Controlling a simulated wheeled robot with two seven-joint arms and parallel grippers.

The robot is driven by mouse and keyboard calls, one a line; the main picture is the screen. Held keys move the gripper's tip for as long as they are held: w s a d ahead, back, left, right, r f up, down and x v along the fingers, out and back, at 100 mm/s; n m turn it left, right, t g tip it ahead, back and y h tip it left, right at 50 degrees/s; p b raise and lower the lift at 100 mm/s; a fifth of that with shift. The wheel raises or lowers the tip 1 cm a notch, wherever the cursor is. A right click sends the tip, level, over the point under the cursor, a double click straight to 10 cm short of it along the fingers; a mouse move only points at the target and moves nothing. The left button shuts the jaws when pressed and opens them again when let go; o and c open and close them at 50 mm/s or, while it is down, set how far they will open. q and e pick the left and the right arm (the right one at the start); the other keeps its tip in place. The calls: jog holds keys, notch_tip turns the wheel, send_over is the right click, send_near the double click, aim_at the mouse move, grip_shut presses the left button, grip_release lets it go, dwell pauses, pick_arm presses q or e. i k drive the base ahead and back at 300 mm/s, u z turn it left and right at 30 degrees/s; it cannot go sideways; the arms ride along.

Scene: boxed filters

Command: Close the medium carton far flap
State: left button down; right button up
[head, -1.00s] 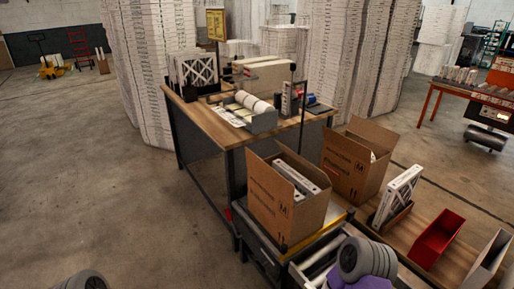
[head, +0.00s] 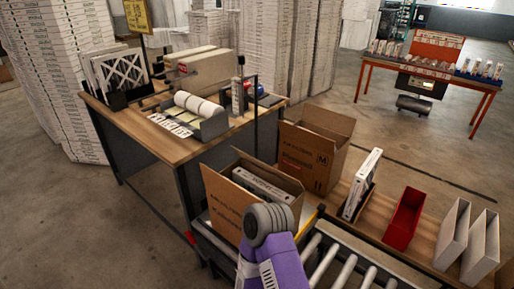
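Two brown cartons stand open in the head view, and I cannot tell for sure which is the medium one. The near carton (head: 223,204) is on the conveyor end, with white-edged filters (head: 262,185) inside and raised cardboard along its rim. The far carton (head: 302,167) stands behind it to the right, with an M mark and flaps (head: 333,122) standing open. One of my purple arms, with a grey rounded joint, rises in front of the near carton and hides its lower right part. Neither gripper's fingers show.
A workbench (head: 150,143) with label rolls (head: 198,105) stands behind the cartons on the left. To the right are an upright filter (head: 361,184), a red bin (head: 404,218) and pale bins (head: 453,233). Conveyor rollers (head: 325,265) run at the front.

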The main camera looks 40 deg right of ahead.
aim_at(283, 176)
jog(key=z, duration=1.55)
